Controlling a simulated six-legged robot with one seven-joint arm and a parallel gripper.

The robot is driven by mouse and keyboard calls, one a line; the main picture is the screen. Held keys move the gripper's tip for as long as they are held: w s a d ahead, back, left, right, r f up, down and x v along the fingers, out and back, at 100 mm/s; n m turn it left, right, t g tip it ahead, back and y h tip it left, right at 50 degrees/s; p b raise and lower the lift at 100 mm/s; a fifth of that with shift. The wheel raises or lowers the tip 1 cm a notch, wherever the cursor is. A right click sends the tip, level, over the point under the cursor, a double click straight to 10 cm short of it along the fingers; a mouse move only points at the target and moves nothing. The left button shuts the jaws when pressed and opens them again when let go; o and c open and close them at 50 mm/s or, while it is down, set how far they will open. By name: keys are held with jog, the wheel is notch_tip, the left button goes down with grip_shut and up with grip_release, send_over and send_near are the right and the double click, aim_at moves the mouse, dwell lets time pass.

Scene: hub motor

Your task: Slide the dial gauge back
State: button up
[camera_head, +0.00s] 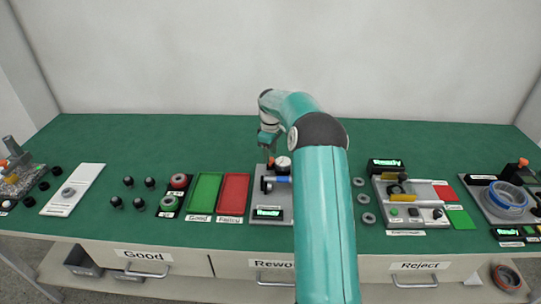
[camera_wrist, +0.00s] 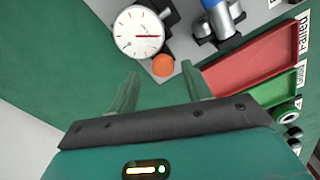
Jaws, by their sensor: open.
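The dial gauge (camera_wrist: 138,33) has a round white face with a red needle. In the wrist view it is at the top, just beyond my gripper (camera_wrist: 160,82). An orange knob (camera_wrist: 163,65) sits beside the dial face, in front of the gap between my fingers. In the head view the dial gauge (camera_head: 283,165) is on a grey fixture plate (camera_head: 273,198), partly behind my arm. My gripper (camera_head: 268,150) is above the back of that plate. Its two greenish fingers are apart with nothing between them.
A red tray (camera_head: 234,194) and a green tray (camera_head: 204,193) lie left of the plate. Another fixture (camera_head: 410,200) is to the right. The green bench top behind is clear.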

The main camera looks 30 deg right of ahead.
aim_at(271, 158)
notch_tip(271, 158, up, 12)
jog(key=shift+r, duration=0.2)
dwell(0.5)
jog(key=s+a+r+m+t, duration=0.1)
jog(key=s+a+r, duration=0.35)
jog(key=a, duration=0.25)
jog(key=s+a+r+t+h, duration=0.1)
jog(key=s+a+r, duration=0.35)
jog(key=a, duration=0.25)
jog(key=s+a+r+m, duration=0.1)
jog(key=s+a+r, duration=0.35)
jog(key=a, duration=0.25)
jog(key=s+a+f+m+t, duration=0.1)
jog(key=s+a+f, duration=0.1)
jog(key=s, duration=0.5)
jog(key=s+a+f+m+t, duration=0.1)
jog(key=s+a+f, duration=0.1)
jog(key=s+a, duration=0.3)
jog(key=s+a+f+m+t+y, duration=0.1)
jog(key=s+a, duration=0.3)
jog(key=s, duration=0.5)
jog(key=shift+s+f+m+t, duration=0.3)
jog(key=shift+s+f+m, duration=0.05)
jog(key=shift+f+m, duration=0.15)
